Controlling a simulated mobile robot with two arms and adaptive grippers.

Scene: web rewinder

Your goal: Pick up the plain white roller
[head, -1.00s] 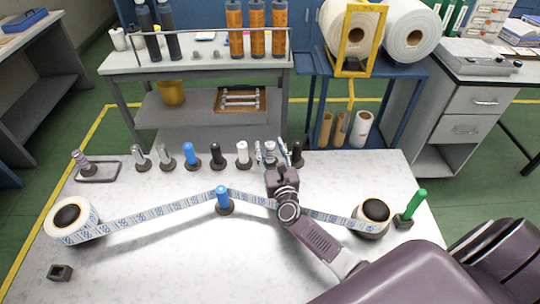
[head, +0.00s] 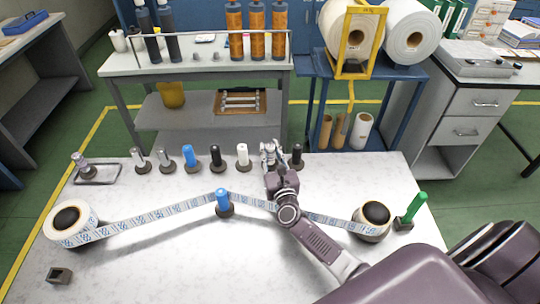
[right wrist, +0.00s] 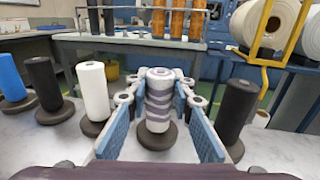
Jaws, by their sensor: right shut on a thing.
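The plain white roller (head: 243,154) stands upright on a dark round base in the row at the back of the table. It also shows in the right wrist view (right wrist: 93,92), just left of my right gripper and outside its fingers. My right gripper (head: 270,150) is shut on the white roller with grey spiral stripes (right wrist: 159,95), which stands upright on its dark base between the blue finger pads. In the head view my fingers largely hide this striped roller. My left gripper is not in view.
A black roller (right wrist: 235,110) stands close right of my right gripper; another black roller (head: 216,156) and a blue one (head: 190,157) stand left. The printed web (head: 160,212) runs across the table under my right arm. The front of the table is mostly clear.

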